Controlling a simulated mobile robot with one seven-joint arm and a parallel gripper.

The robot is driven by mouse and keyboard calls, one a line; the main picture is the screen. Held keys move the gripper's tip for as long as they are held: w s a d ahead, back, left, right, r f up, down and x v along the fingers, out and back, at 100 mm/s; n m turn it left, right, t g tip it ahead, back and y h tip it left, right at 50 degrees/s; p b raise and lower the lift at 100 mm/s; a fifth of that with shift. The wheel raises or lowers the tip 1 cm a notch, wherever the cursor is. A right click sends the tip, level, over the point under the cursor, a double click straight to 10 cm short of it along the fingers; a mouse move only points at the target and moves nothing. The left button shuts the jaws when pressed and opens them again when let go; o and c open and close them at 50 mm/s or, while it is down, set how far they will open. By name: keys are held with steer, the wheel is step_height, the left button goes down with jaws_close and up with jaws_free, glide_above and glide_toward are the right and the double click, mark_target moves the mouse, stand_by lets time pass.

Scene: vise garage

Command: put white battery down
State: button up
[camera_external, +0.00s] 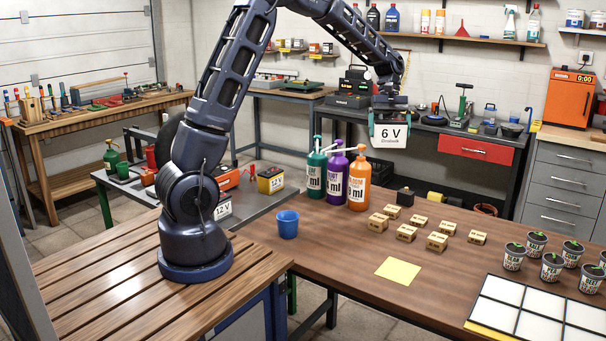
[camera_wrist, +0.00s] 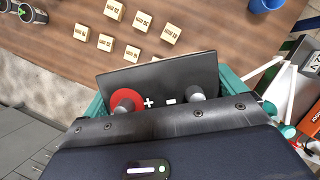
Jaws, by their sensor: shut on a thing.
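The white battery (camera_external: 390,138), marked 6 V, hangs in the air in my gripper (camera_external: 390,122), above the back part of the brown table (camera_external: 340,262). In the wrist view, the battery's dark top (camera_wrist: 158,72) shows a red-ringed plus terminal and a grey minus terminal. My gripper (camera_wrist: 180,88) is shut on the battery, with teal fingers on both sides. The battery's underside is hidden. A flat yellow square (camera_external: 398,271) lies on the table, well below and in front of the battery.
Several small wooden blocks (camera_external: 437,242) and a small black item (camera_external: 405,196) stand below. Three pump bottles (camera_external: 337,176) and a blue cup (camera_external: 288,224) stand left. Potted seedlings (camera_external: 551,267) and a white-panelled tray (camera_external: 476,322) are right. Bare tabletop surrounds the yellow square.

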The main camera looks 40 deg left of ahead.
steer(key=s+d+m+y, duration=0.1)
steer(key=s+d+m, duration=0.1)
steer(key=s+d, duration=0.75)
steer(key=s+d+m+y, duration=0.1)
steer(key=s+d+m, duration=0.35)
steer(key=d, duration=0.85)
steer(key=s+d+m+y, duration=0.1)
steer(key=s+d, duration=0.9)
steer(key=d, duration=0.1)
steer(key=shift+g, duration=0.4)
step_height(320, 180, down, 25)
steer(key=shift+w+a, duration=0.15)
steer(key=shift+f, duration=0.15)
